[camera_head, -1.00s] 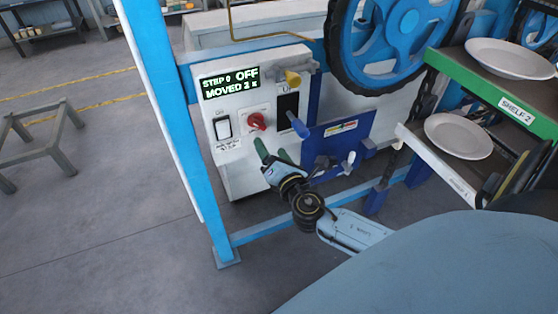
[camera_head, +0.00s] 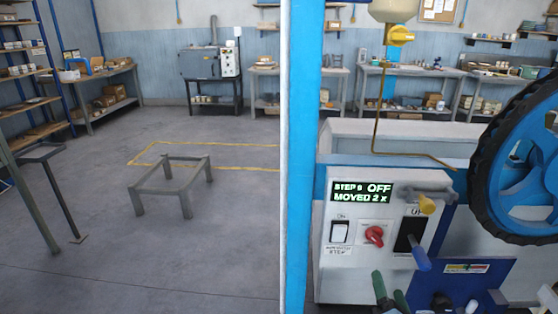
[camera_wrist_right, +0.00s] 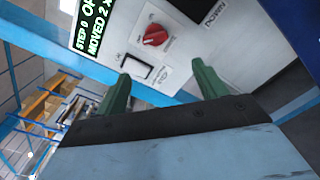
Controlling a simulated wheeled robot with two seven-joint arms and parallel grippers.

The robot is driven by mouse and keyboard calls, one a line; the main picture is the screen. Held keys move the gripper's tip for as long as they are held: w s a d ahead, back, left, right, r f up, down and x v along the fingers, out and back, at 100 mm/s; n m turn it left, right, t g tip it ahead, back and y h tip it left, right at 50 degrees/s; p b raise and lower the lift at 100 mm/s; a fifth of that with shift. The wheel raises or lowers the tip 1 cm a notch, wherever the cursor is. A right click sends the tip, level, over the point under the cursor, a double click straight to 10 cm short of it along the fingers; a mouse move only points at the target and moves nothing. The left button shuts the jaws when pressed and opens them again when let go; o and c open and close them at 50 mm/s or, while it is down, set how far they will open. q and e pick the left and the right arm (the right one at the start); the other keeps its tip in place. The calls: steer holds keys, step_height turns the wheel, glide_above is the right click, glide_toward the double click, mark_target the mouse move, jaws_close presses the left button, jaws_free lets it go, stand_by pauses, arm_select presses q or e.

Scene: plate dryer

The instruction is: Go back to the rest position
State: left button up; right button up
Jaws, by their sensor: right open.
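My right gripper (camera_head: 390,288) shows at the bottom edge of the head view, its green fingers in front of the lower part of the white control box (camera_head: 335,280). In the right wrist view its fingers (camera_wrist_right: 160,72) stand apart with nothing between them. The box carries a lit display (camera_head: 363,194) reading OFF, a white rocker switch (camera_head: 339,231), a red knob (camera_head: 374,236) and a lever with a blue grip (camera_head: 422,259). The gripper seems apart from these controls. Most of my right arm is below the picture. My left gripper is not in view.
A blue post (camera_head: 303,150) stands left of the box. A large blue wheel with a black tyre (camera_head: 525,160) is at the right. A low grey stand (camera_head: 171,187) sits on the open floor at the left. Workbenches and shelves line the back wall.

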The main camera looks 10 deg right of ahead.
steer(key=s+f+m+g+y, duration=0.1)
steer(key=s+f+m+g, duration=0.25)
steer(key=f, duration=0.65)
steer(key=s+f+m+g, duration=0.3)
steer(key=s+f, duration=0.2)
steer(key=f, duration=0.6)
steer(key=s+f+m+g+y, duration=0.1)
steer(key=s+f+m+g, duration=0.3)
steer(key=f, duration=0.6)
steer(key=s+a+f+m+g, duration=0.2)
steer(key=s+f+m, duration=0.1)
steer(key=s, duration=0.6)
steer(key=s+a+f+m+g+y, duration=0.1)
steer(key=s+f+m, duration=0.3)
steer(key=s, duration=0.5)
steer(key=s+a+f+m+g+y, duration=0.1)
steer(key=s+a+f+m+g, duration=0.1)
steer(key=s+f, duration=0.5)
steer(key=shift+s+a+m+g, duration=0.35)
steer(key=shift+s+a+m, duration=0.15)
steer(key=shift+s+m, duration=0.55)
steer(key=shift+w, duration=0.15)
